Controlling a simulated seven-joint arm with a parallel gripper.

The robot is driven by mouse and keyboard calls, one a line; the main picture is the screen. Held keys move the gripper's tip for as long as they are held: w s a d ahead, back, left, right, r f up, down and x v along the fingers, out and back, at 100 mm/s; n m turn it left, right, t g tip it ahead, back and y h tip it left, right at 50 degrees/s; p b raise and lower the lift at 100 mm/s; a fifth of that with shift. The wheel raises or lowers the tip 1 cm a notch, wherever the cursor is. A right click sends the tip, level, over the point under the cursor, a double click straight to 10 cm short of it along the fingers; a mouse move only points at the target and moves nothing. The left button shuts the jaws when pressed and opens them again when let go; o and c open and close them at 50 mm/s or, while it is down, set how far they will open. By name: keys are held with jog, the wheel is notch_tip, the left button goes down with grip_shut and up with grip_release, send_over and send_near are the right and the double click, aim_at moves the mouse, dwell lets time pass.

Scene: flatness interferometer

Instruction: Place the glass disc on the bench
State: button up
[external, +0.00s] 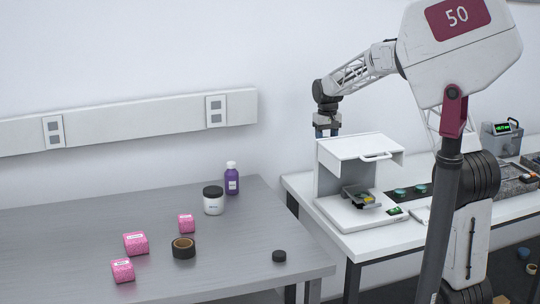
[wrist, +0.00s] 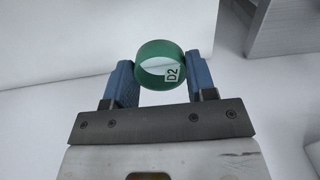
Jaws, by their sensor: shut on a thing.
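The glass disc (wrist: 160,52) has a green rim and a "D2" label, and it sits between the two blue fingers of my gripper (wrist: 160,70) in the wrist view. My gripper is shut on it by its sides. In the external view my gripper (external: 327,131) is above and behind the white instrument (external: 335,150); its fingertips and the disc are hidden there. The white bench (external: 370,244) carries the instrument, with its handled lid raised. Which surface lies directly under the disc is hard to tell.
Green discs (external: 401,193) rest on a dark strip beside the instrument. A small device with a green display (external: 502,128) stands farther right.

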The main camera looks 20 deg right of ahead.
jog(key=w+a+n, duration=0.2)
jog(key=a, duration=0.9)
jog(key=w+a+n, duration=0.2)
jog(key=a+n, duration=0.1)
jog(key=a, duration=0.9)
jog(key=w+a+n, duration=0.2)
jog(key=a, duration=1)
jog(key=shift+w+f+n, duration=0.1)
jog(key=shift+w+n, duration=0.15)
jog(key=shift+n, duration=0.15)
jog(key=s+a+n, duration=0.2)
jog(key=a+n, duration=0.1)
jog(key=a, duration=1.1)
jog(key=n, duration=0.9)
send_over(81, 245)
notch_tip(81, 245, down, 5)
jog(key=shift+f, duration=0.1)
jog(key=shift+f, duration=3.1)
